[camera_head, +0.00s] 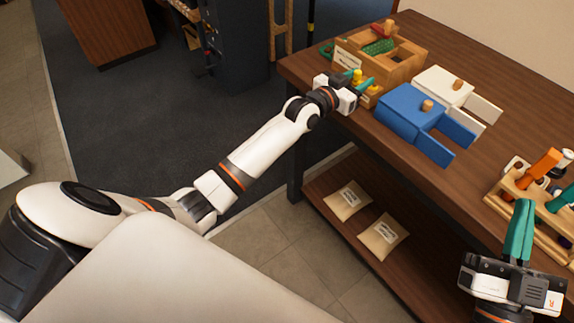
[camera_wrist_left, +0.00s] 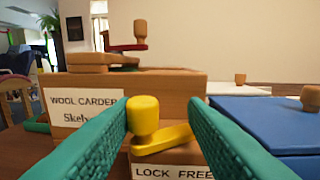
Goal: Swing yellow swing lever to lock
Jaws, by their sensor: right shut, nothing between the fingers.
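The yellow swing lever (camera_wrist_left: 165,141) with its upright round knob sits on a wooden block in the left wrist view, above a label (camera_wrist_left: 175,173) reading "LOCK FREE". Its knob is at the left end, above the word "LOCK", and its arm runs right, partly behind a finger. The lever also shows small in the head view (camera_head: 357,76). My left gripper (camera_wrist_left: 160,103) is open, its green fingers on either side of the knob, the left finger closer to it; I cannot tell whether they touch. My right gripper (camera_head: 522,205) is shut and empty at the lower right.
A wooden wool carder box (camera_head: 400,62) stands behind the lever. A blue box (camera_head: 408,108) and a white box (camera_head: 440,84) stand to its right. A wooden rack (camera_head: 535,205) with tools is near my right gripper. Two sacks (camera_head: 348,198) lie on the lower shelf.

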